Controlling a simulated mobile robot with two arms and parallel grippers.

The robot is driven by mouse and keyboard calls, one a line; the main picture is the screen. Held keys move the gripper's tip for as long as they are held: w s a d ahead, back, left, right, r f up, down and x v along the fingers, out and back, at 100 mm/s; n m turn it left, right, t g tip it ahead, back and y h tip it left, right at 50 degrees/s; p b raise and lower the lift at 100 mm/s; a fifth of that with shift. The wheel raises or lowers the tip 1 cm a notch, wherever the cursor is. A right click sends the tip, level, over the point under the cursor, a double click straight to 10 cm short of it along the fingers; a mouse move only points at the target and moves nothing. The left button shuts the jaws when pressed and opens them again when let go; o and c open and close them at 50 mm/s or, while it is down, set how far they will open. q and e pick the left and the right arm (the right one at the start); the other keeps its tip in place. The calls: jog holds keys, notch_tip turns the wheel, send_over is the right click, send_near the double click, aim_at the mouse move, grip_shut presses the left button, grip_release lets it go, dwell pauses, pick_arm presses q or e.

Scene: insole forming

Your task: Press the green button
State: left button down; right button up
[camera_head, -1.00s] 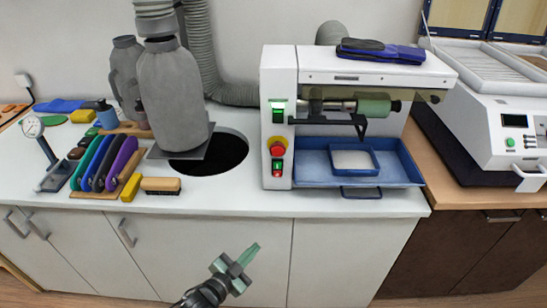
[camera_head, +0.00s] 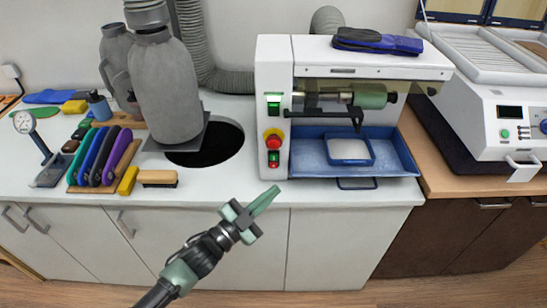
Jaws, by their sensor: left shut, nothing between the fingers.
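The white roller machine (camera_head: 350,62) on the counter has a narrow control panel on its left front post. A green-lit switch (camera_head: 274,105) sits near the top of that panel. Below a red knob on a yellow base (camera_head: 273,139) is a small switch with a green part (camera_head: 274,155) and a red part under it. A round green button (camera_head: 505,133) also shows on the white machine at right. My left gripper (camera_head: 267,199) is shut and empty, in front of the counter edge, below and apart from the panel. My right gripper is not in view.
A blue tray (camera_head: 401,157) holding a small white-bottomed tray stands under the roller. Grey bottle-shaped bodies (camera_head: 171,90) and a dark round hole (camera_head: 226,146) are to the left. Coloured tools (camera_head: 105,158) and a brush (camera_head: 158,178) lie further left. Counter before the panel is clear.

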aim_at(274, 157)
pick_arm(q)
jog(key=w+b, duration=0.4)
jog(key=w, duration=0.4)
jog(key=shift+w, duration=0.4)
dwell(1.7)
jog(key=shift+w+b, duration=0.4)
